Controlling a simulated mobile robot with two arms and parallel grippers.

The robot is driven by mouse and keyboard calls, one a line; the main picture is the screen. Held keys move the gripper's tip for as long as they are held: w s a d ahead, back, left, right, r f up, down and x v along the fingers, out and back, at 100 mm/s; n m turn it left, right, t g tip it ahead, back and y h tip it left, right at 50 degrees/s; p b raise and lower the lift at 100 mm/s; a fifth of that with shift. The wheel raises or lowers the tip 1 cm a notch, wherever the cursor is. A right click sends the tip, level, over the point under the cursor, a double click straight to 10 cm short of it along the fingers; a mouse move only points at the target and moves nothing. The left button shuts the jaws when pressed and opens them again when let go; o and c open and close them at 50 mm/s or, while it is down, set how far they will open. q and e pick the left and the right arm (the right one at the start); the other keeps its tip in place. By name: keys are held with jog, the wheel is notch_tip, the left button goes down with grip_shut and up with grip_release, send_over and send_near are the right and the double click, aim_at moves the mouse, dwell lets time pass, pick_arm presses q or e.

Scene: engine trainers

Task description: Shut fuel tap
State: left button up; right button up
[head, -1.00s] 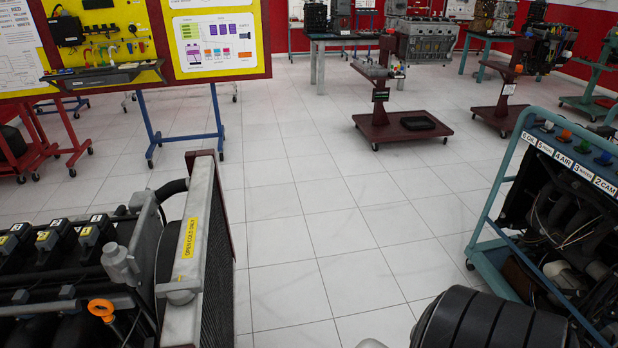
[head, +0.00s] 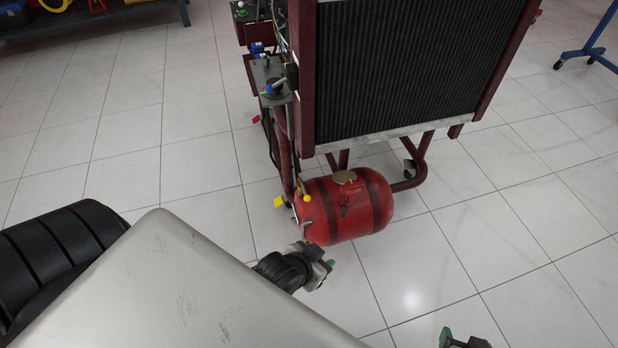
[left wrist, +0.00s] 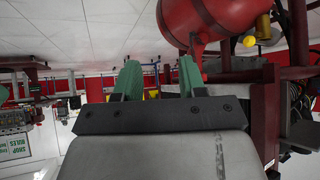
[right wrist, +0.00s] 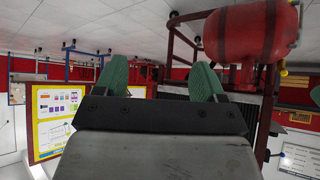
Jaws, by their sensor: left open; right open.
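A red fuel tank (head: 340,212) with dark bands lies low under the radiator end of an engine stand. A yellow ball knob (head: 308,199) and a yellow tag-like piece (head: 279,201) show at its left end; I cannot tell which belongs to the fuel tap. In the left wrist view the tank (left wrist: 196,22) is at the top, with the yellow knob (left wrist: 249,41) beside it. My left gripper (head: 326,264) is open and empty, just in front of the tank. My right gripper (head: 463,338) is open and empty, farther right; its wrist view shows the tank (right wrist: 240,35).
The black radiator (head: 410,70) in its dark red frame stands above the tank. A small control panel (head: 270,80) is at its left. Red frame tubes (head: 415,170) run beside the tank.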

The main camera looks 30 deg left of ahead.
pick_arm(q)
jog(key=w+d+r+n+h+b, duration=0.1)
jog(key=w+d+r+h+b, duration=0.1)
jog(key=w+d+r+b, duration=0.25)
jog(key=n+g+y, duration=0.7)
jog(key=n+y, duration=0.2)
jog(key=n, duration=0.2)
send_near(306, 194)
jog(key=shift+g, duration=0.3)
jog(key=b+x, duration=0.1)
jog(key=x, duration=0.1)
jog(key=b+x, duration=0.2)
jog(key=x, duration=0.1)
jog(key=b+x, duration=0.1)
jog(key=x, duration=0.1)
jog(key=shift+w+f+b, duration=0.2)
jog(key=shift+w+b, duration=0.1)
jog(key=shift+b, duration=0.1)
jog(key=shift+a+f, duration=0.35)
jog(key=shift+f, duration=0.2)
pick_arm(e)
notch_tip(306, 194, up, 22)
jog(key=w+a+t+y, duration=0.1)
jog(key=t+y, duration=0.3)
jog(key=t, duration=1)
jog(key=shift+a+n, duration=0.3)
jog(key=shift+a, duration=0.35)
jog(key=shift+r, duration=0.1)
